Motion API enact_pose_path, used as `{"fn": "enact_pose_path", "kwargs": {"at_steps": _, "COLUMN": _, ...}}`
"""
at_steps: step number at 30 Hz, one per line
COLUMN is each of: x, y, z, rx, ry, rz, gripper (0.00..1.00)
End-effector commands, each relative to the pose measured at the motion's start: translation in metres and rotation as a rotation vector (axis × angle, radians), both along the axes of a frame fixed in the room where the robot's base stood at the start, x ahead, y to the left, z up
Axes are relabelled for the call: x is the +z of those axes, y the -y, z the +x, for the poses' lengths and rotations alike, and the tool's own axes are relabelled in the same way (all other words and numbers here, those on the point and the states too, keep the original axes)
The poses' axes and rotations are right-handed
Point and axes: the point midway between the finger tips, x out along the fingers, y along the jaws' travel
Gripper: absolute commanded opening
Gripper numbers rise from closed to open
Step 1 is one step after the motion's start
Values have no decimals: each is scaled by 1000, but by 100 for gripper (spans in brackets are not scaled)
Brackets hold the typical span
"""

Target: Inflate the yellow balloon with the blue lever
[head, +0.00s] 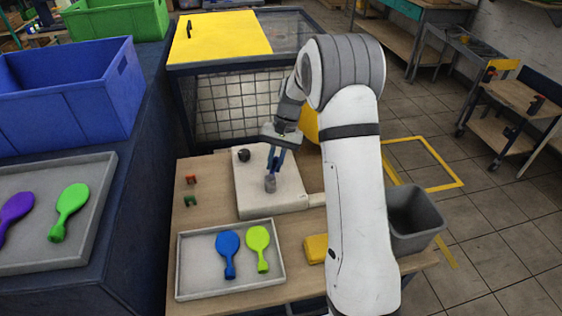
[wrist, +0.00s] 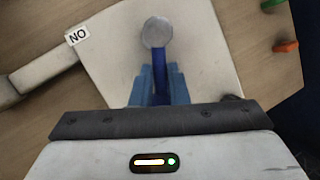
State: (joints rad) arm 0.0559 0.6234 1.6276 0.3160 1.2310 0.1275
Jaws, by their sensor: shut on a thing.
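My gripper (head: 276,158) points down over a white machine plate (head: 252,196) on the wooden table. In the wrist view its blue fingers (wrist: 160,85) are shut on the blue lever (wrist: 159,60), which ends in a round grey piece (wrist: 157,32). A grey cylinder (head: 270,183) shows just below the fingertips in the head view. A yellow rounded thing (head: 309,124) behind my arm is mostly hidden, and I cannot tell whether it is the yellow balloon. A yellow-green balloon (head: 258,247) lies flat on the tray.
The light tray (head: 190,285) also holds a blue balloon (head: 228,250). A black knob (head: 244,155) sits on the plate. Red (head: 191,179) and green (head: 189,200) pieces lie to its left. A yellow block (head: 316,248) and grey bin (head: 416,222) are at right.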

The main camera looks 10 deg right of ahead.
Motion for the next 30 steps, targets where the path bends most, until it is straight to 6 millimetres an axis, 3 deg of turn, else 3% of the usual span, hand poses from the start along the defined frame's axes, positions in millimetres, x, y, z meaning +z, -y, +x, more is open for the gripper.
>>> {"fn": "enact_pose_path", "kwargs": {"at_steps": 15, "x": -1, "y": -17, "z": 4, "rx": 338, "ry": -5, "rz": 1, "gripper": 0}}
{"fn": "enact_pose_path", "kwargs": {"at_steps": 30, "x": -2, "y": -19, "z": 3, "rx": 397, "ry": -8, "rz": 2, "gripper": 0}}
